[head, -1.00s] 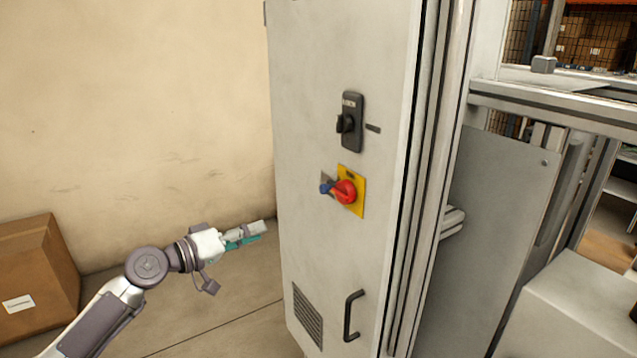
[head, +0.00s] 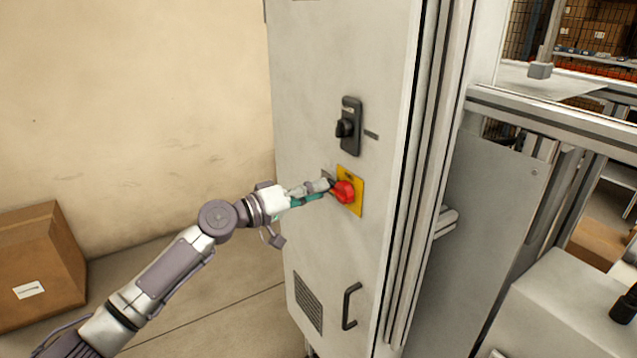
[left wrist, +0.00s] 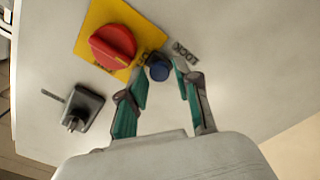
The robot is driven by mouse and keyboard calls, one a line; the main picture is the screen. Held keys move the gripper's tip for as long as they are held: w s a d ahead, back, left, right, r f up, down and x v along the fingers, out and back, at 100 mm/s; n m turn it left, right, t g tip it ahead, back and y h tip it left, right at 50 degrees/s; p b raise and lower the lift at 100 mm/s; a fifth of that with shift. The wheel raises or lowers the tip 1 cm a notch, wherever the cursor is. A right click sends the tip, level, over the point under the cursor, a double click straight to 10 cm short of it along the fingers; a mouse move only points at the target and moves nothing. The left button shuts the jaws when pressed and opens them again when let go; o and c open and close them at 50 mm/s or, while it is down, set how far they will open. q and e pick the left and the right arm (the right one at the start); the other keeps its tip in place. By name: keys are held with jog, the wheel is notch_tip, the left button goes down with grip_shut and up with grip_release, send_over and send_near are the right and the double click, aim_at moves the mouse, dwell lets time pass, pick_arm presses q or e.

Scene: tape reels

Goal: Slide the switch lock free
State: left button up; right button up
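The red rotary switch (head: 344,191) sits on a yellow plate (head: 355,202) on the cabinet door (head: 310,120). In the left wrist view the red switch (left wrist: 113,46) and yellow plate (left wrist: 90,29) are at the upper left. In the head view my left gripper (head: 318,190) hides the knob. My right gripper is not in view.
A black latch (head: 349,127) is above the switch, and a black handle (head: 351,306) and vent (head: 308,301) are below. A cardboard box (head: 40,265) stands on the floor at left. Metal framing (head: 550,115) is at right.

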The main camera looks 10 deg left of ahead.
pick_arm(q)
jog(key=shift+w+d, duration=0.35)
jog(key=shift+d, duration=0.15)
grip_shut()
jog(key=w+a+b, duration=0.1)
jog(key=b, duration=0.2)
jog(key=shift+w+a+b, duration=0.3)
jog(key=shift+w+a, duration=0.1)
